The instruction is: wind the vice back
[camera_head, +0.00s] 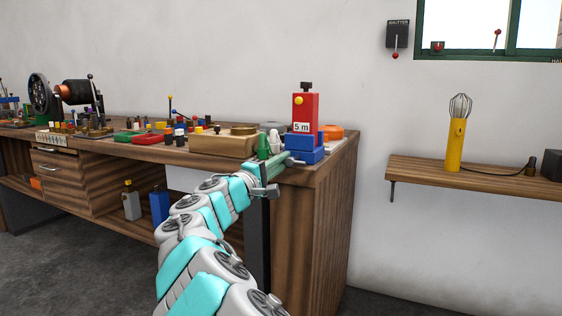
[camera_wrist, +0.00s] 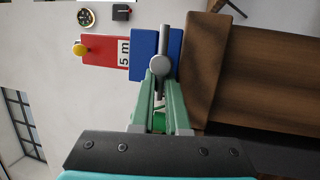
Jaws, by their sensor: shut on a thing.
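The blue vice (camera_head: 306,154) sits at the right end of the workbench, with a red block marked "5 m" (camera_head: 305,112) standing upright in or on it. The block has a yellow button. In the wrist view the vice (camera_wrist: 143,42) shows sideways, with its grey screw head and crossbar (camera_wrist: 163,36) facing me. My gripper (camera_wrist: 160,76) has green fingers and is shut on the screw head of the handle. The crossbar sticks out past both sides of the head. In the head view my gripper (camera_head: 285,161) reaches the vice from the left. The vice's jaws are not clear.
A wooden block (camera_head: 222,145), a green cone (camera_head: 263,146) and an orange object (camera_head: 331,132) stand close to the vice. Several small parts and a dynamo (camera_head: 77,93) lie farther left on the bench (camera_head: 318,172). A separate shelf (camera_head: 480,178) is at right.

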